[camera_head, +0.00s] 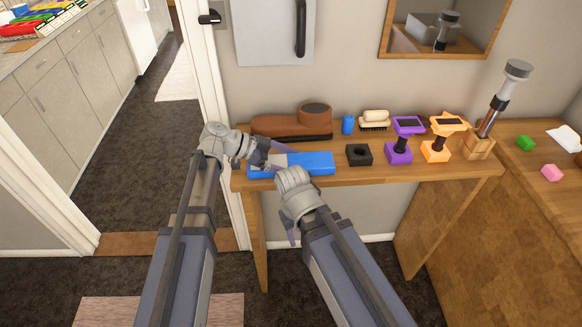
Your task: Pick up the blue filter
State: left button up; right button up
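A flat blue block (312,163) with a pale section at its left lies on the wooden shelf table (420,174), near its front left. A small upright blue piece (348,125) stands farther back, right of a brown shoe. I cannot tell for sure which of the two is the blue filter. My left gripper (283,155) reaches in from the left, with its fingers at the left part of the flat block. Whether it touches the block, and its finger gap, are unclear. My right gripper (289,230) is in front of the table edge, mostly hidden by its own wrist.
The brown shoe (285,126), a brush (374,120), a black square holder (359,154), a purple stand (402,141), an orange stand (440,140) and a tall metal-topped tool (505,90) are on the table. A mirror (440,30) hangs above. A doorway is at left.

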aim_at(291, 161)
pick_arm(q)
jog(key=shift+c, duration=0.2)
jog(key=c, duration=1.1)
jog(key=shift+r, duration=0.15)
notch_tip(291, 161, up, 10)
jog(key=p, duration=1)
